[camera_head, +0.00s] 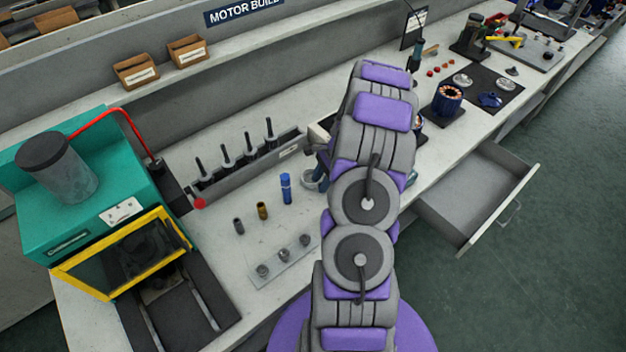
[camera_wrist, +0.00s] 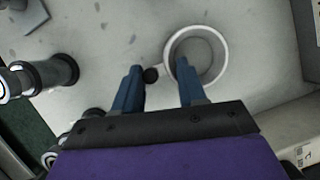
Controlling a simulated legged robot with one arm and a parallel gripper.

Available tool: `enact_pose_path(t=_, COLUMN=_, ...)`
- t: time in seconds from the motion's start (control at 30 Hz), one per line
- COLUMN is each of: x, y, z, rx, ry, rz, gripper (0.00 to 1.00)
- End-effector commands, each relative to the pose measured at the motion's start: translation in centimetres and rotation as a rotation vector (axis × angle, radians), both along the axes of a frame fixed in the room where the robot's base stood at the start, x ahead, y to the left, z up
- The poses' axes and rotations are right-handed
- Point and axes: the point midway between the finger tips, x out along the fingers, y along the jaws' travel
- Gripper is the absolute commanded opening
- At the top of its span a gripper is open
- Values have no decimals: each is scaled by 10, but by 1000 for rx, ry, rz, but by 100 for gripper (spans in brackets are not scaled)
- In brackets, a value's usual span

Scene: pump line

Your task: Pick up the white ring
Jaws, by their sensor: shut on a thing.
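The white ring (camera_wrist: 224,60) stands on the pale bench top in the wrist view, with its round opening facing the camera. A small dark knob (camera_wrist: 150,75) shows at its left side. My gripper (camera_wrist: 158,68) has two blue fingers, one left of the ring's near-left wall and one over its opening. It is shut on the ring, with the wall and knob between the fingers. The exact contact is hard to see.
A blue cylinder (camera_head: 286,188) and two small bushings stand left of the ring. A grey strip with several metal parts (camera_head: 285,260) lies in front. A rack of black-handled tools (camera_head: 245,160) stands behind. An open drawer (camera_head: 480,195) juts out at right.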

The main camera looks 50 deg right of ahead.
Motion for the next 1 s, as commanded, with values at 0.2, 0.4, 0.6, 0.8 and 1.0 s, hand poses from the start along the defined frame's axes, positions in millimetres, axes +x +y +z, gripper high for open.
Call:
enact_pose_path(t=0.2, x=0, y=-5, z=-2, rx=6, ry=1, rz=-1, gripper=14)
enact_pose_path(t=0.4, x=0, y=-5, z=0, rx=5, ry=-1, rz=-1, gripper=14)
enact_pose_path(t=0.6, x=0, y=-2, z=21, rx=1, ry=-1, rz=0, gripper=14)
enact_pose_path(t=0.8, x=0, y=-2, z=58, rx=0, ry=-1, rz=1, gripper=13)
enact_pose_path(t=1.0, x=0, y=-5, z=91, rx=4, ry=-1, rz=-1, gripper=13)
